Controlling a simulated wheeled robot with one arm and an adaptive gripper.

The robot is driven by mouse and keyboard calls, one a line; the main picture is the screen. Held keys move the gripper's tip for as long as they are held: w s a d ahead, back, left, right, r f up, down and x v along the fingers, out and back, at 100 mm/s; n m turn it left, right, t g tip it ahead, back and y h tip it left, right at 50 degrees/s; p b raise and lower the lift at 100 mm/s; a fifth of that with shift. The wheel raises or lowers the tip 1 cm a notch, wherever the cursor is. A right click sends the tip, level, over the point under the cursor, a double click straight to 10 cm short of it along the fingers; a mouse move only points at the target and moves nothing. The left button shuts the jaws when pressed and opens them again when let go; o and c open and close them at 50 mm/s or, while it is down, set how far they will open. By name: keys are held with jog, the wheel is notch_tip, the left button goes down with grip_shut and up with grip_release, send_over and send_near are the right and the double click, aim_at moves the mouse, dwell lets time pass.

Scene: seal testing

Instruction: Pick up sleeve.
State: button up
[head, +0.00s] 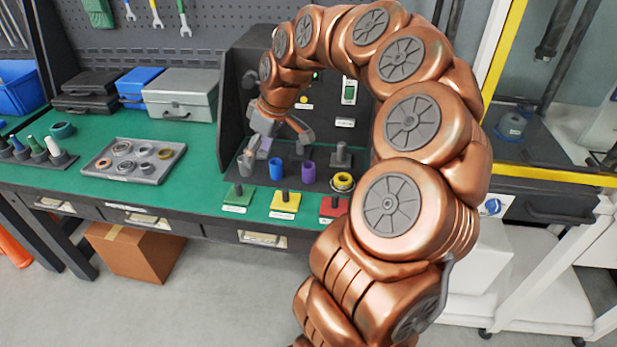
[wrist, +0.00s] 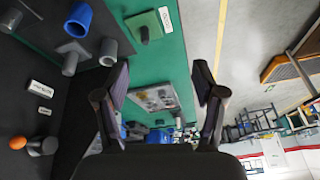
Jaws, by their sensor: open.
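Several sleeves stand on a black platform on the green bench. A blue sleeve (head: 276,168), a purple sleeve (head: 308,172) and a grey one (head: 245,163) stand in a row. My gripper (head: 283,142) is above the left part of the row, open, with nothing seen between its fingers. In the wrist view the open fingers (wrist: 163,82) point across the bench. There the blue sleeve (wrist: 77,20) and the grey sleeve (wrist: 108,52) show at upper left, outside the fingers. A finger partly covers the area above the grey sleeve in the head view.
A yellow ring (head: 343,180) sits right of the purple sleeve. A dark panel stands close behind my gripper. A tray of rings (head: 165,172) lies left.

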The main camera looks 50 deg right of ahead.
jog(key=d+f, duration=0.5)
jog(key=d, duration=0.5)
jog(key=m+h+b, duration=0.1)
jog(key=m, duration=0.1)
send_near(309, 167)
jog(key=a, duration=0.2)
jog(key=shift+t, duration=0.4)
jog(key=shift+s+d+f+p+x, duration=0.1)
jog(key=shift+s+p+x, duration=0.2)
jog(key=shift+x, duration=1.05)
jog(key=shift+s+d+f+p+x, duration=0.1)
jog(key=shift+p+x, duration=0.35)
jog(key=shift+x, duration=0.95)
jog(key=shift+s+d+f+p+x, duration=0.15)
jog(key=shift+p+x, duration=0.2)
jog(key=shift+x, duration=1)
jog(key=shift+a+r, duration=0.1)
grip_shut()
